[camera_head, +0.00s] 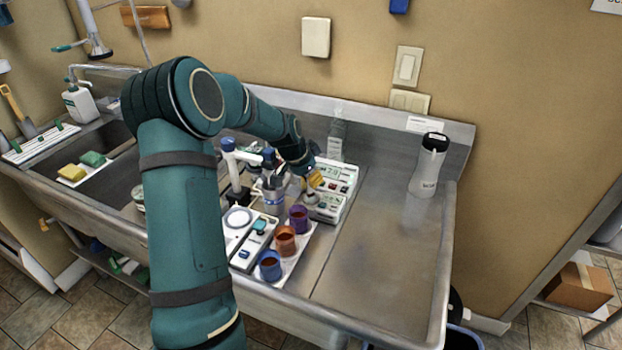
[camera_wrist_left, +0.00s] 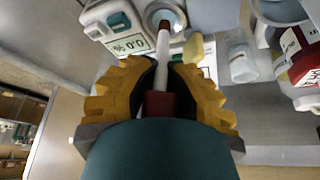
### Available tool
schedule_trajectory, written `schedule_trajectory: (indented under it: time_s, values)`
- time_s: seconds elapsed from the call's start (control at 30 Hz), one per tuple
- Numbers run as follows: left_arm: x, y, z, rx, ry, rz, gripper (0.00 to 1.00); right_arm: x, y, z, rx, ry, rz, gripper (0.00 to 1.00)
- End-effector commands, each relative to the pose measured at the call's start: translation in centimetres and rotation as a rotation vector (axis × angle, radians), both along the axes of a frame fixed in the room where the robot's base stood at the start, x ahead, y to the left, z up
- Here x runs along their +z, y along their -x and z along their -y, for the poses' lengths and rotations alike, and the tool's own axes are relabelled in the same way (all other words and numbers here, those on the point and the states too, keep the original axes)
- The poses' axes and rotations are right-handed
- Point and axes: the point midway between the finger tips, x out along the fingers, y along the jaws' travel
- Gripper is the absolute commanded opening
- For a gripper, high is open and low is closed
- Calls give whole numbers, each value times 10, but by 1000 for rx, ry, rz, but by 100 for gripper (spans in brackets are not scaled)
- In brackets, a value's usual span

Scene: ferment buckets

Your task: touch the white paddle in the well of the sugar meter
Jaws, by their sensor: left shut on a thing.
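My left gripper (camera_head: 314,181) is beside the meters on the steel counter, pointing down. In the left wrist view its yellow fingers (camera_wrist_left: 160,80) are shut on the white paddle (camera_wrist_left: 165,45), a slim white stick with a dark red part between the fingers. The far end of the paddle lies over the round well (camera_wrist_left: 166,14) of the sugar meter (camera_wrist_left: 122,22); I cannot tell whether it touches. The meter's display reads 0.0 %. In the head view the sugar meter (camera_head: 325,208) is partly hidden by the gripper. My right gripper is not in view.
Purple (camera_head: 298,217), orange (camera_head: 285,241) and blue (camera_head: 270,266) cups stand in front of the gripper. A white bottle with a black top (camera_head: 430,165) stands at the back right. The counter's right half is mostly clear. A sink lies left.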

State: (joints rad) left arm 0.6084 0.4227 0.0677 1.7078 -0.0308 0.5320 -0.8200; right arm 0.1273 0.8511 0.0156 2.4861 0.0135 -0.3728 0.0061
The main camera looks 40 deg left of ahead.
Motion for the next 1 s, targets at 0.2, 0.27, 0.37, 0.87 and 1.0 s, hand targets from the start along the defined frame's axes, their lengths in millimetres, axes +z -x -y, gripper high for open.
schedule_trajectory:
  time_s: [0.2, 0.27, 0.37, 0.87, 1.0]
  values:
    - [0, 0, 0, 0, 0, 0, 0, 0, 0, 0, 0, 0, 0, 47]
    - [0, 0, 0, 0, 0, 0, 0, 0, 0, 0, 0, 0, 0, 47]
    - [0, 0, 0, 0, 0, 0, 0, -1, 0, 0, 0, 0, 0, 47]
    - [-5, 0, 0, 0, 0, 0, 0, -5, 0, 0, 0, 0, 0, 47]
    - [-7, 0, 0, 0, 0, 0, 0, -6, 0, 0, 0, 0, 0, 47]
